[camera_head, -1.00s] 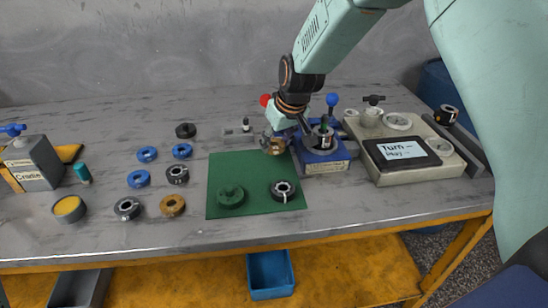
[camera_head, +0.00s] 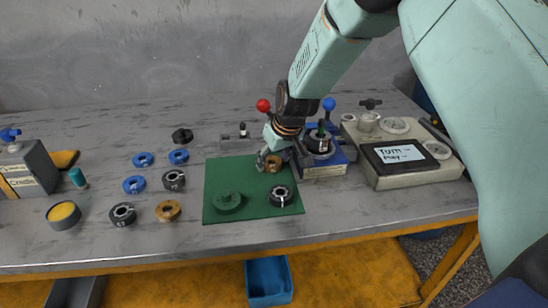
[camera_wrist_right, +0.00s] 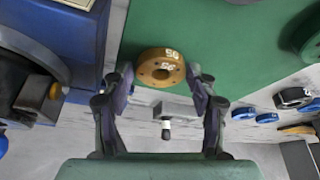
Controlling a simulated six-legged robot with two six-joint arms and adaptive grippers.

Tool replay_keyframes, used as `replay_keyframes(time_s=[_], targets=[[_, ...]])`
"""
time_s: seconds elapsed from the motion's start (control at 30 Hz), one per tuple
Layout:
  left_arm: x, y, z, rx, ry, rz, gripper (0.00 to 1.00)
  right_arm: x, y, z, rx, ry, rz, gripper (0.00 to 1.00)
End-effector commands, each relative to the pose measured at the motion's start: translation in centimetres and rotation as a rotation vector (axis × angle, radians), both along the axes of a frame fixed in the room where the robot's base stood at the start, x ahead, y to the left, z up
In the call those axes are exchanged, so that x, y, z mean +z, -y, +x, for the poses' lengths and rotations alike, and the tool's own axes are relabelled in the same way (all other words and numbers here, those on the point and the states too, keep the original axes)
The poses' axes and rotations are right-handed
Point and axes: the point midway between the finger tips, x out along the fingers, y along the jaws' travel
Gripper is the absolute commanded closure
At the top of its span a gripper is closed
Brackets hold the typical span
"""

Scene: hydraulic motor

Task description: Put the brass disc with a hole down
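The brass disc with a hole (camera_head: 272,166) lies flat on the far right part of the green mat (camera_head: 232,176). It also shows in the right wrist view (camera_wrist_right: 160,67), marked with white characters. My right gripper (camera_head: 282,158) is over the disc. In the right wrist view its two fingers (camera_wrist_right: 160,82) stand on either side of the disc with small gaps, so it looks open. My left gripper is not in view.
A dark green disc (camera_head: 228,201) and a black ring (camera_head: 280,196) lie on the mat's near half. A blue fixture (camera_head: 326,171) stands close right of the gripper. A second brass ring (camera_head: 168,210) and several blue and black rings lie left of the mat.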

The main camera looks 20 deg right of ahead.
Motion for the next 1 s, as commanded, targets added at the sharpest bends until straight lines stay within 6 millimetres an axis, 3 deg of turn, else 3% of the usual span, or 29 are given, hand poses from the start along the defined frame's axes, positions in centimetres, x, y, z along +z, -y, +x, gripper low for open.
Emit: replay_keyframes(time_s=[0.1,0.47,1.0], targets=[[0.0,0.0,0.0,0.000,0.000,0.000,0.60,0.0,0.0,0.0,0.000,0.000,0.000,0.29],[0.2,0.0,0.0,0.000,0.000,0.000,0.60,0.4,0.0,0.0,0.000,0.000,0.000,0.29],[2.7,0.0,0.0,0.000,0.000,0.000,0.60,9.6,0.6,-3.6,0.000,0.002,0.001,0.29]])
